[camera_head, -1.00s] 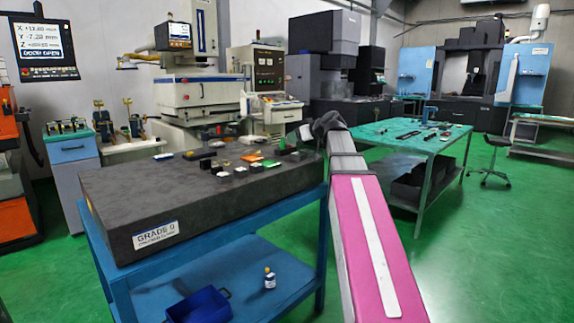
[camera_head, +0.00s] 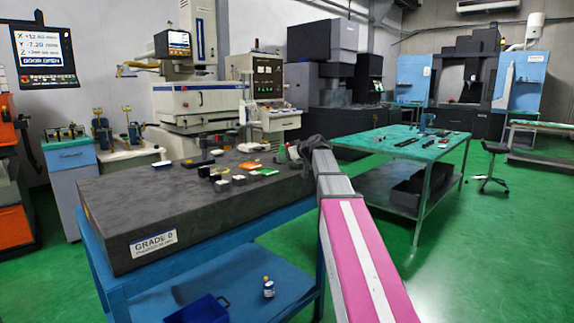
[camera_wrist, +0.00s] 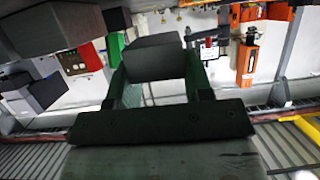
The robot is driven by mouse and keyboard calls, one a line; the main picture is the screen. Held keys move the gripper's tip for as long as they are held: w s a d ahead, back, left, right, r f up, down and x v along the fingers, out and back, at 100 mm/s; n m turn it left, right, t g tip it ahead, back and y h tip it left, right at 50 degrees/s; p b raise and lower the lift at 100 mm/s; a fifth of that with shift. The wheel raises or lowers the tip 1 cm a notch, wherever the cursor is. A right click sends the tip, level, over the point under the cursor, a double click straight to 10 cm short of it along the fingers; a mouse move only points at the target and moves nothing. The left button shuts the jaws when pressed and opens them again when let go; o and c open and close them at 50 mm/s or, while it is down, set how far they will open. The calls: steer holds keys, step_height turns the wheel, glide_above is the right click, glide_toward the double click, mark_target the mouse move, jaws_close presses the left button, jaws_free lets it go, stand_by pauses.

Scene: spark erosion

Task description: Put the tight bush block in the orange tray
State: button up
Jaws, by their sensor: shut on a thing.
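My gripper (camera_wrist: 158,92) is shut on a dark grey block (camera_wrist: 152,58), which sits between the two fingertips in the wrist view. No label on it is readable, so I cannot confirm that it is the tight bush block. A small flat orange thing (camera_head: 250,166), possibly the orange tray, lies on the plate to the left of my gripper.
The granite plate (camera_head: 130,205) stands on a blue table with several small blocks and trays near its back. Its front left is bare. A blue bin (camera_head: 200,309) and a small bottle (camera_head: 268,287) are on the lower shelf. A green-topped table (camera_head: 400,146) stands to the right.

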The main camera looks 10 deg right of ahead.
mark_target(287, 163)
steer(key=shift+f, duration=1.65)
steer(key=shift+f, duration=0.15)
steer(key=o, duration=1.3)
steer(key=shift+c, duration=0.2)
